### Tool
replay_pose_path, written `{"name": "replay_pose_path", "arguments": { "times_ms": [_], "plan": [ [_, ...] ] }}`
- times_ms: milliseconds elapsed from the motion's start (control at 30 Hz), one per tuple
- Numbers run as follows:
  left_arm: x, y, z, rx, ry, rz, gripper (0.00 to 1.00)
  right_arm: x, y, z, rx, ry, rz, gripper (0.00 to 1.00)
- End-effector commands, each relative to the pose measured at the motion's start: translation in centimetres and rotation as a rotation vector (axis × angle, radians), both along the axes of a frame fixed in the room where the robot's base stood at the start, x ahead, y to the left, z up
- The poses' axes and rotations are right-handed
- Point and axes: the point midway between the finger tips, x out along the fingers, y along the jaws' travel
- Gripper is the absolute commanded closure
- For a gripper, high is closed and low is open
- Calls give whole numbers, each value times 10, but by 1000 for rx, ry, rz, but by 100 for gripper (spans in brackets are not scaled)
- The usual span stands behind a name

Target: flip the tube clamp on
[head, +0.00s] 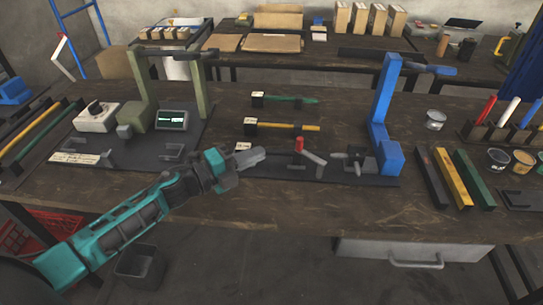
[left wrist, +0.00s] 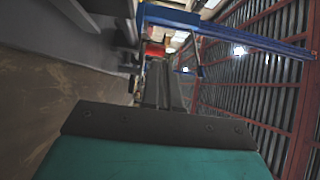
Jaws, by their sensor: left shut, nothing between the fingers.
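A small toggle clamp with a red grip (head: 299,144) and a grey arm (head: 314,158) stands on the dark base plate (head: 345,178) of the blue press (head: 383,115). Its red grip points up, and its grey arm slants down to the right. My left gripper (head: 257,156) comes in from the left just above the bench, shut and empty, its fingertips a short gap left of the red grip. In the left wrist view, the shut fingers (left wrist: 163,85) point toward a red part (left wrist: 153,49), likely that grip. My right gripper is not in view.
A green press (head: 141,110) stands on the left. Rods with white tags (head: 285,126) lie behind the clamp. A grey fixture (head: 354,159) sits right of it. Coloured bars (head: 455,178) and cups (head: 498,157) lie farther right. The bench's front strip is clear.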

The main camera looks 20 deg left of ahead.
Motion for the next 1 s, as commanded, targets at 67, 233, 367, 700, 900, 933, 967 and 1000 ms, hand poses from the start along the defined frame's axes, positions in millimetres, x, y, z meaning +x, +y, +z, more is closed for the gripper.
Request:
{"name": "replay_pose_path", "arguments": {
  "times_ms": [67,233,367,700,900,933,967,1000],
  "plan": [
    [-9,16,-3,3,3,1,100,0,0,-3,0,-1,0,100],
    [-22,38,-1,1,0,-1,100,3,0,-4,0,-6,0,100],
    [-27,46,0,-1,-1,-1,100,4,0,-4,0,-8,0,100],
    [-28,48,1,-1,-2,-1,100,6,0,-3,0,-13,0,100],
    [-27,47,0,-11,5,13,100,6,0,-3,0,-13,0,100],
    [-27,47,0,-16,7,19,100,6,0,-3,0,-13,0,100],
    [-27,46,0,-21,9,25,100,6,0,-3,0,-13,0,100],
    [-26,46,0,-30,15,38,100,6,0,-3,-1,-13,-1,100]
  ]
}}
